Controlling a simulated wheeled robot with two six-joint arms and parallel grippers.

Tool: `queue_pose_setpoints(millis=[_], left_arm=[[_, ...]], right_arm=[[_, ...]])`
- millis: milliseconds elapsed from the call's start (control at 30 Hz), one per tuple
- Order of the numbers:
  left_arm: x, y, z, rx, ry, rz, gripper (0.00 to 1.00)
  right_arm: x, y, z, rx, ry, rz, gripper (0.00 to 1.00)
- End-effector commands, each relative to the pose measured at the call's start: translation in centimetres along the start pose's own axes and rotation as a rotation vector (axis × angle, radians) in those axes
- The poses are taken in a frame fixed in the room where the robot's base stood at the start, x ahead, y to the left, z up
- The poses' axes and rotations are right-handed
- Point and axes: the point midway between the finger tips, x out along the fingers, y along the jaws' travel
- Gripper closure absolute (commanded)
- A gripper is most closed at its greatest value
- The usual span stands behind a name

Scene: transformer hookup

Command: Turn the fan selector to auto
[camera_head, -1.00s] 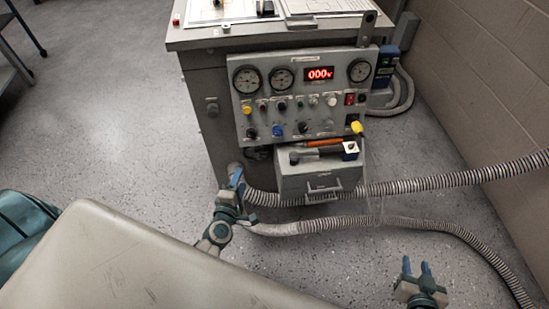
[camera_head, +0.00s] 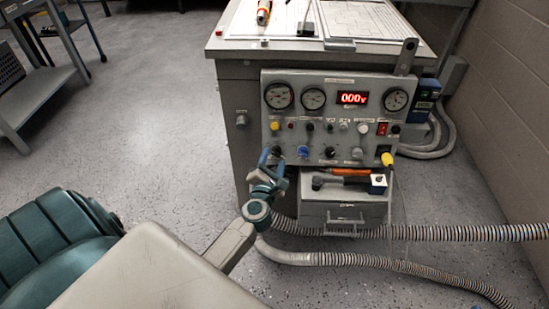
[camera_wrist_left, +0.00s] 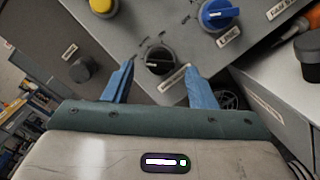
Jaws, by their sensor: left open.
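A black knob (camera_head: 277,152) sits at the left end of the lower knob row on the grey control panel (camera_head: 345,84). In the left wrist view the black knob (camera_wrist_left: 158,62) has a pointer ridge and tick marks around it; its label is too blurred to read. My left gripper (camera_head: 271,158) is open, its blue fingertips in front of the panel at that knob. In the wrist view the fingers (camera_wrist_left: 159,70) stand on either side of the knob, apart from it as far as I can tell. A small tip of my right gripper (camera_head: 476,306) shows at the bottom edge; its jaws are hidden.
A blue knob (camera_wrist_left: 217,15) is to the right of the black one and a yellow knob (camera_wrist_left: 103,6) above it. A drawer box (camera_head: 330,212) with an orange-handled tool (camera_head: 350,172) is below the panel. Ribbed hoses (camera_head: 450,233) cross the floor.

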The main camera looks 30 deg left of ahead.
Motion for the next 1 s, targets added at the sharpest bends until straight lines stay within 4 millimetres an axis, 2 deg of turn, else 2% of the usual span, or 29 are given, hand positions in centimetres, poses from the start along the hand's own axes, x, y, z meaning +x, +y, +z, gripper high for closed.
queue_pose_setpoints(millis=[167, 467, 567, 700, 933, 1000], left_arm=[[1.6, -0.1, 0.0, 0.001, 0.000, -0.001, 0.49], [1.8, -0.1, 0.0, 0.001, 0.000, -0.001, 0.49], [1.8, -0.1, 0.0, 0.001, 0.000, -0.001, 0.64], [1.8, -0.1, 0.0, 0.001, 0.000, -0.001, 0.92], [1.8, 0.0, 0.0, 0.005, 0.000, -0.002, 0.93], [1.8, 0.0, 0.0, 0.009, 0.000, -0.004, 0.93]], right_arm=[[0.2, 0.0, -0.6, -0.005, 0.032, 0.000, 0.64], [0.2, 0.0, -0.7, -0.006, 0.040, 0.001, 0.64], [0.2, 0.0, -0.7, -0.006, 0.039, 0.001, 0.64], [0.2, 0.0, -0.7, -0.006, 0.039, 0.001, 0.64], [0.2, 0.0, -0.7, -0.004, 0.029, 0.000, 0.64], [0.0, 0.0, 0.0, -0.001, -0.011, -0.002, 0.64]])
